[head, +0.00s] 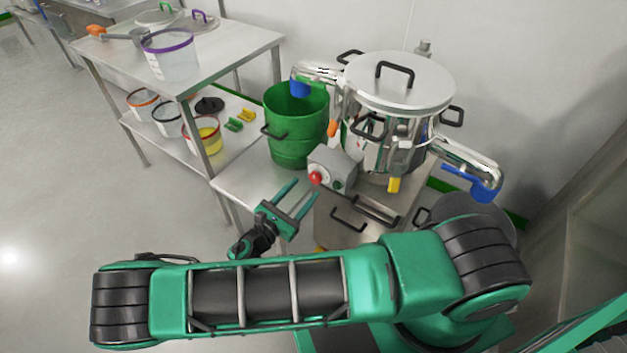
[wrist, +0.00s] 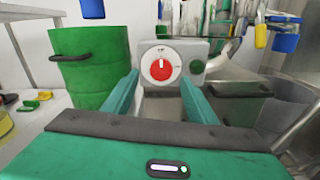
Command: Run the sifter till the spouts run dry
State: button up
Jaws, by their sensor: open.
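The steel sifter (head: 400,85), with a lidded round body, stands on a steel base. Its left spout (head: 318,72) has a blue end above a green drum (head: 296,122); its right spout (head: 465,160) ends in a blue piece over a grey bin (head: 478,215). A grey control box (head: 333,168) on the front carries a red knob (head: 315,178). In the wrist view the red knob (wrist: 160,67) sits on a white dial, pointer up, beside a dark green button (wrist: 197,67). My gripper (head: 303,200) is open and empty, its fingers (wrist: 162,85) apart in front of the knob, not touching it. Flow from the spouts cannot be made out.
A steel table (head: 215,58) at left holds a clear purple-rimmed bucket (head: 170,58), with more buckets on its lower shelf. Yellow and green clips (head: 235,124) lie there. The floor (head: 60,200) at left is clear. A wall is close behind the sifter.

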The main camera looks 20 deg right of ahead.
aim_at(313, 180)
jog(key=x, duration=0.5)
jog(key=shift+w+d, duration=0.2)
jog(key=shift+d, duration=0.15)
